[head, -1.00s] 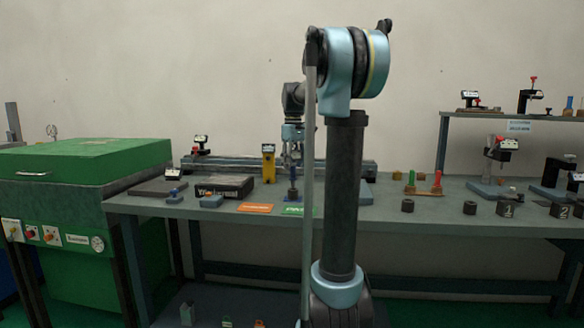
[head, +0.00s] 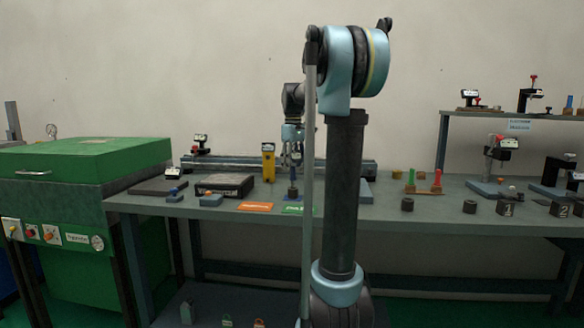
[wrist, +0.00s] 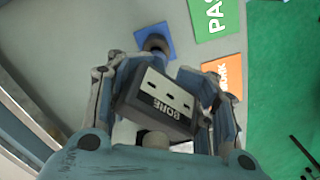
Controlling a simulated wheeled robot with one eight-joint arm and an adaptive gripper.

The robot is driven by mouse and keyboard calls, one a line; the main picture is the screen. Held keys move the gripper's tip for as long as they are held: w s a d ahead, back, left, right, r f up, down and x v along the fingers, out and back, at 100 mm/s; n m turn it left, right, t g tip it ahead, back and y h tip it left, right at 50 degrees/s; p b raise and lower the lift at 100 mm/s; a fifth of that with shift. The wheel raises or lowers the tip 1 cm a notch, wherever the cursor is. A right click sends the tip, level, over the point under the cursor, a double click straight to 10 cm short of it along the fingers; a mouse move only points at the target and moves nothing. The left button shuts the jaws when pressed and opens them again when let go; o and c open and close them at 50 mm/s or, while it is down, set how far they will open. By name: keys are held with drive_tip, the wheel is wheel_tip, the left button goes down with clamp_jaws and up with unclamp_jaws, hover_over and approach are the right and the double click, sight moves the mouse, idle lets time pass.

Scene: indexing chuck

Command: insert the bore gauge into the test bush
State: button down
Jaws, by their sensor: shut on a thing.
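My gripper (wrist: 160,100) is shut on the bore gauge (wrist: 155,98), a dark block with a pale label reading "BORE". The two fingers close on it from both sides in the wrist view. A dark round piece, apparently the test bush (wrist: 153,42), stands on a blue square base (wrist: 152,56) just beyond the gauge. In the head view my gripper (head: 292,158) is above the bench over a small blue base (head: 292,200), partly behind my own arm. The gauge's lower end is hidden, so I cannot tell whether it touches the bush.
A green PASS mat (wrist: 215,15) and an orange mat (wrist: 222,76) lie beside the blue base. A yellow upright device (head: 268,162) and a black box (head: 225,184) stand to its left. A long rail (head: 225,164) runs behind.

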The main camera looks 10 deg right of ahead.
sight(293, 178)
drive_tip(key=shift+f, duration=1.65)
idle(1.8)
idle(0.9)
drive_tip(key=c, duration=0.6)
unclamp_jaws()
drive_tip(key=shift+r, duration=0.1)
